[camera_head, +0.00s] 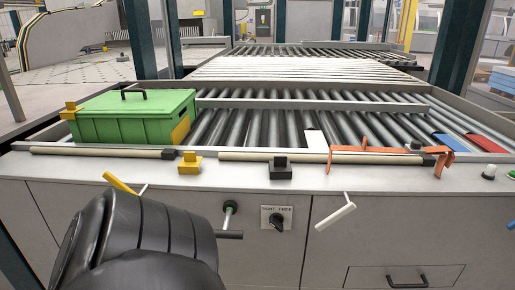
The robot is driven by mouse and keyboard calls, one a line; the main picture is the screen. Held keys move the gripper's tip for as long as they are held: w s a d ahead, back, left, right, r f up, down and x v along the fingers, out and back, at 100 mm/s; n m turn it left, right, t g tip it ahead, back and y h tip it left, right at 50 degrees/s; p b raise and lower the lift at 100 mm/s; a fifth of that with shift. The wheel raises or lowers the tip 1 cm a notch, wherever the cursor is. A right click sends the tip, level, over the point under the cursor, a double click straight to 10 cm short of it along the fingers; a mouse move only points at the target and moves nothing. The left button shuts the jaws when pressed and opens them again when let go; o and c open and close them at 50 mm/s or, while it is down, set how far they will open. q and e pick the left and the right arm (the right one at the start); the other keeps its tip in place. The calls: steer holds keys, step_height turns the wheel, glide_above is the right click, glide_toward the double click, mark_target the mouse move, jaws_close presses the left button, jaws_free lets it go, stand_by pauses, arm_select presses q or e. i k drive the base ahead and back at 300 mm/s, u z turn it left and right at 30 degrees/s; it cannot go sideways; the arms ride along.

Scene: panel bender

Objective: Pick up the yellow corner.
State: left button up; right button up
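A small yellow corner (189,163) sits on the light ledge in front of the rollers, between two long rods. Two more yellow corner pieces are on the green box (138,116), one at its left edge (69,109) and one at its front right edge (181,130). A black arm link of mine (142,236) fills the lower left, below the yellow corner and apart from it in the picture. I see no fingertips of either gripper.
A black block (280,168) and an orange bracket (390,154) lie along the ledge. A yellow lever (120,183) and a white lever (336,215) stick out of the cabinet front, near a rotary switch (277,219). Metal rollers (262,128) lie behind.

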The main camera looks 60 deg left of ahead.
mark_target(189, 163)
steer(key=i, duration=0.4)
steer(key=u, duration=1.2)
